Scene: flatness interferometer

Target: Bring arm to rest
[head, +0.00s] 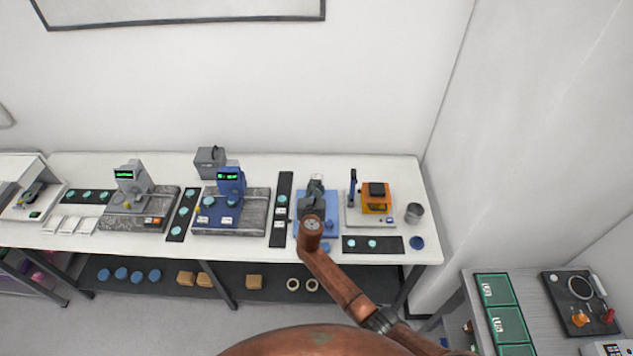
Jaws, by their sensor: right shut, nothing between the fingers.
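My right arm (338,282), copper-brown, reaches up from the bottom of the head view over the front edge of the long white bench. Its dark grey right gripper (316,187) is over the blue mat (331,228), between a black strip and an orange instrument. The gripper is shut with nothing in it. It and the wrist hide part of the mat and whatever stands behind them. I cannot tell how high the fingertips are above the mat. My left gripper is not in view.
An orange instrument (376,198) and a grey cup (414,213) stand right of the gripper. A blue instrument (231,183) on a granite plate stands left. A black strip (372,245) with discs lies at the front. A side table (540,300) is at lower right.

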